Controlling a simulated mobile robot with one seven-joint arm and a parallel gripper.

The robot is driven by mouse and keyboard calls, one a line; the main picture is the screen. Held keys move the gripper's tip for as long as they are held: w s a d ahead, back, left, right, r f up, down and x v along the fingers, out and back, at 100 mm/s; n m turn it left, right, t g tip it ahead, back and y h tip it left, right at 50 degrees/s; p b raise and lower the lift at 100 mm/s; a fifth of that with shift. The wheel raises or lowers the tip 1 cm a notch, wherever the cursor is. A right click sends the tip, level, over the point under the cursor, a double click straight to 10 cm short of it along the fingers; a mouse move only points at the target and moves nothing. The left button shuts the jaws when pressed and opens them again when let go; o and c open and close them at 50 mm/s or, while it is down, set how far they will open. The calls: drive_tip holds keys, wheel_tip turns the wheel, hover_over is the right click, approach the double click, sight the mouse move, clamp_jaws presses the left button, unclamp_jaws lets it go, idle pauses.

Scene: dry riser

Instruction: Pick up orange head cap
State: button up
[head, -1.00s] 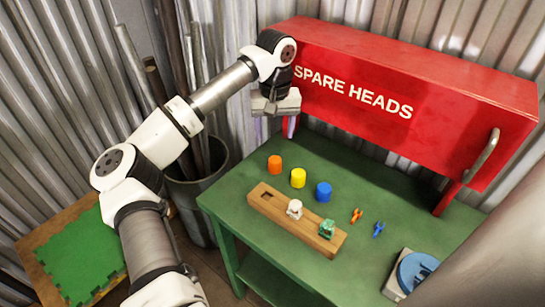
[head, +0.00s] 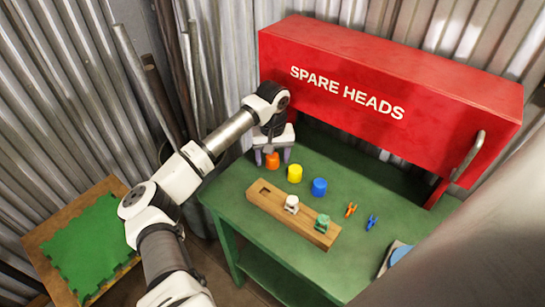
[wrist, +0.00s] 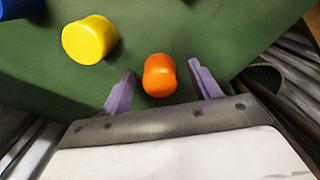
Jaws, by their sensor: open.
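The orange head cap (head: 273,160) stands on the green table at its back left, leftmost in a row of caps. In the wrist view the orange cap (wrist: 160,75) lies between the two purple fingertips, with a gap on each side. My gripper (head: 272,157) is open and empty, pointing down over the cap; it also shows in the wrist view (wrist: 162,88). I cannot tell exactly how high the fingertips are above the table.
A yellow cap (head: 295,173) and a blue cap (head: 319,187) stand to the right. A wooden block (head: 265,203) holds a white piece (head: 291,204) and a green piece (head: 322,223). The red "SPARE HEADS" box (head: 400,80) rises behind. Small orange and blue pieces (head: 351,210) lie at right.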

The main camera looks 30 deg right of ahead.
drive_tip(key=c, duration=1)
drive_tip(key=shift+r, duration=0.1)
